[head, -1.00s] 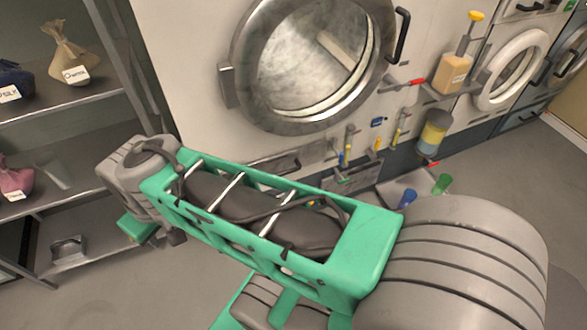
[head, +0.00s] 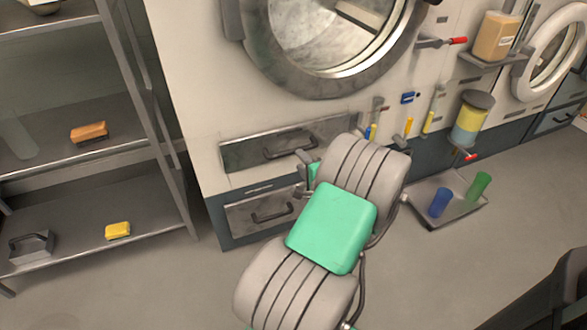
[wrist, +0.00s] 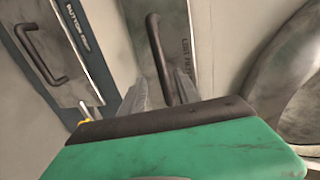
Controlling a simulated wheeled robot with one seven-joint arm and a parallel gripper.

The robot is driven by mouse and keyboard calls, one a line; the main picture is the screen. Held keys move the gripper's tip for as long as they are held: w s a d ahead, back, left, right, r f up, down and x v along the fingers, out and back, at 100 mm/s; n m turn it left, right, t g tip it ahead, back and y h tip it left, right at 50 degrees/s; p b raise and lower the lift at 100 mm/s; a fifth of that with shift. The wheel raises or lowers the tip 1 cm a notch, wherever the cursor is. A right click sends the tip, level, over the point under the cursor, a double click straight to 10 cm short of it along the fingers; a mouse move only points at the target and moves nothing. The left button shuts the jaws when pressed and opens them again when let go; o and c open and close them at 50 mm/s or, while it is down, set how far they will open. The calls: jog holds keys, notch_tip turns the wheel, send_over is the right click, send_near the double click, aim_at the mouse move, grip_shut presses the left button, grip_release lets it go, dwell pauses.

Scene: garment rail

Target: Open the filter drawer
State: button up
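The filter drawer (head: 240,154) is the upper grey drawer below the big round door in the head view. It looks closed, with a dark bar handle (head: 288,147). In the wrist view, the drawer (wrist: 181,40) carries a partly readable label, and its handle (wrist: 154,42) runs down between my fingers. My gripper (wrist: 161,92) is open, one finger on each side of the handle's near end. I cannot tell whether either finger touches it. In the head view, my gripper (head: 306,160) is mostly hidden by my arm, at the handle's right end.
A second drawer (head: 240,216) with a similar handle sits directly below; its label in the wrist view (wrist: 78,30) starts with "BUTTON". Shelves (head: 100,152) stand at the left. A tray (head: 432,222) with blue and green cups is at the right. The floor in front is clear.

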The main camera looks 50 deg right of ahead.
aim_at(293, 151)
jog(key=b+x, duration=0.1)
jog(key=x, duration=0.6)
jog(key=shift+w+d+b, duration=0.2)
jog(key=shift+d+b, duration=0.05)
jog(key=shift+b, duration=0.1)
jog(key=shift+r, duration=0.1)
grip_shut()
dwell(0.9)
